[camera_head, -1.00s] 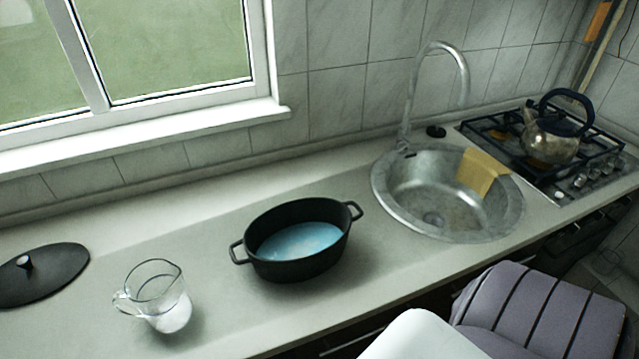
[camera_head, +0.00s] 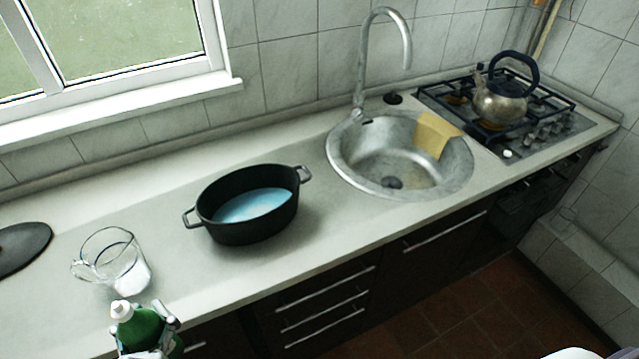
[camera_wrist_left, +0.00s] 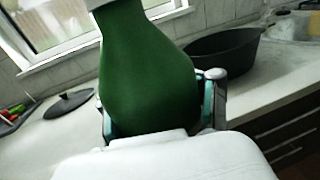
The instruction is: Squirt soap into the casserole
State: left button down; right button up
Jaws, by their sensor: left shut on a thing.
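The casserole (camera_head: 240,232) is a black oval pot with two side handles, standing open on the counter with bluish liquid (camera_head: 252,204) inside. It also shows in the left wrist view (camera_wrist_left: 228,50), behind the bottle. My left gripper (camera_head: 147,322) is shut on a green soap bottle (camera_head: 138,328) with a white cap, at the counter's front edge, to the left of and nearer than the casserole. In the left wrist view the green bottle (camera_wrist_left: 148,70) fills the middle between the fingers, roughly upright.
A glass jug (camera_head: 110,258) with white contents stands between the bottle and the black lid (camera_head: 22,248) at left. The sink (camera_head: 345,170) with a yellow cloth (camera_head: 434,134) is right of the casserole. A kettle (camera_head: 500,105) sits on the stove (camera_head: 540,130).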

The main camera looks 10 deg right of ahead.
aim_at(252, 205)
jog(key=j+z, duration=0.6)
jog(key=z, duration=0.25)
jog(key=k+j+z, duration=0.1)
jog(key=j+z, duration=0.15)
jog(key=z, duration=0.15)
jog(key=i+l, duration=0.2)
jog(key=i, duration=0.15)
